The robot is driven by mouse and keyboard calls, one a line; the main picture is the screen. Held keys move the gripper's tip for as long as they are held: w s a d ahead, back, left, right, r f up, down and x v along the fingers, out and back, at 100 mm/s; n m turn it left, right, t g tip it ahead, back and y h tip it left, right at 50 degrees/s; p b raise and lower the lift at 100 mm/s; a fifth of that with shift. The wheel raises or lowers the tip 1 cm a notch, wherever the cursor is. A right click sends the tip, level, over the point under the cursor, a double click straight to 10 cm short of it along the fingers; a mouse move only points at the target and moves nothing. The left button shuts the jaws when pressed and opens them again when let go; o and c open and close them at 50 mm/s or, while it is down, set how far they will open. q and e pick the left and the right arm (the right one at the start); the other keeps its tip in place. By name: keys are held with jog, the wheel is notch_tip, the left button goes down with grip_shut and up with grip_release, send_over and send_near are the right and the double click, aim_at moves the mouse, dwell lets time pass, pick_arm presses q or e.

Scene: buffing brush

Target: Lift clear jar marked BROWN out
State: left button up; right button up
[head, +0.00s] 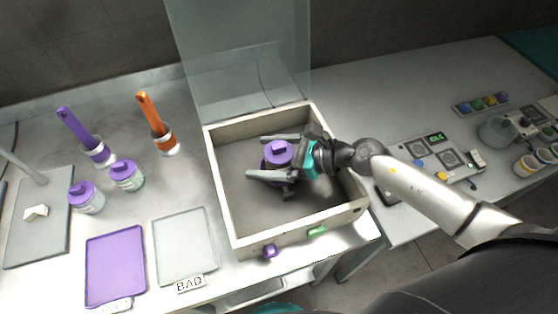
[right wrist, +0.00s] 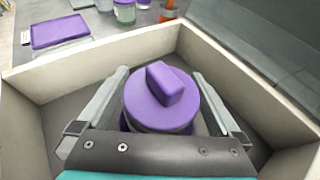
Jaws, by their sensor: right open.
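A jar with a purple lid (head: 278,152) stands inside the open box (head: 228,190). In the right wrist view the jar's purple lid (right wrist: 158,100) with its raised grip fills the middle. My right gripper (head: 256,156) is open, with one finger on each side of the jar. In the right wrist view, gaps show between the fingers (right wrist: 160,73) and the lid. The jar's body is mostly hidden under the lid and gripper, and no BROWN marking can be read. My left gripper is not in view.
The box walls surround the gripper, and a clear upright panel (head: 240,60) rises at its back. Left of it are two purple-lidded jars (head: 86,198) (head: 126,176), a purple brush (head: 80,135), an orange brush (head: 155,120), a purple tray (head: 115,265) and a BAD tray (head: 185,245).

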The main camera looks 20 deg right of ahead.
jog(key=c, duration=1.5)
